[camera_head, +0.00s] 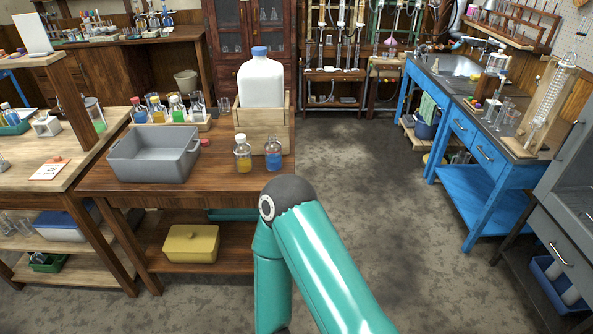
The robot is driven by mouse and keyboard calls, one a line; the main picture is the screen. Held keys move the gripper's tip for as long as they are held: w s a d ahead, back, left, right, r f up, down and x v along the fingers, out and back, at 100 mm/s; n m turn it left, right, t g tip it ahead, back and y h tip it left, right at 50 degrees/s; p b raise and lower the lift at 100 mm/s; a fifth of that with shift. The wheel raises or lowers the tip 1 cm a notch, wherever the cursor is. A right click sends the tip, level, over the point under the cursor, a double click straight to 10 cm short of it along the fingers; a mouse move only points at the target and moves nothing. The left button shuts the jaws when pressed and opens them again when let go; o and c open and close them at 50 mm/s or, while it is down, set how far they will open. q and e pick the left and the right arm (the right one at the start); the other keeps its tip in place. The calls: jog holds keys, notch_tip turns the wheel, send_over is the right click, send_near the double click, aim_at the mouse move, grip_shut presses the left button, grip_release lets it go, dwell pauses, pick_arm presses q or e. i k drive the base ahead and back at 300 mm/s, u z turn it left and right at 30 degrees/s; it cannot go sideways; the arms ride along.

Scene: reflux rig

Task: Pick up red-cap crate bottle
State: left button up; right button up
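Several small capped bottles stand in and beside a low wooden crate (203,126) at the back of the brown table. The leftmost bottle (137,112) has a reddish cap and blue at its bottom. A bottle with orange liquid (157,110) stands beside it. Its cap colour is too small to tell surely, so I cannot say which is the red-cap crate bottle. The grey bin hides the lower parts of some bottles. One of my teal arms rises from the bottom centre-right and bends in front of the table. Neither gripper is in view.
A grey bin (150,167) fills the table's left. A wooden box (263,139) holds a large white jug (261,83). In front stand a yellow-liquid bottle (243,155) and a blue-liquid bottle (273,155). Open floor lies right.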

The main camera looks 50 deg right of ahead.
aim_at(273, 147)
jog(key=z, duration=0.5)
jog(key=k, duration=0.2)
jog(key=z, duration=1)
jog(key=i, duration=1)
jog(key=u, duration=0.05)
jog(key=k, duration=0.75)
jog(key=z, duration=0.2)
jog(key=i, duration=0.8)
jog(key=u, duration=0.05)
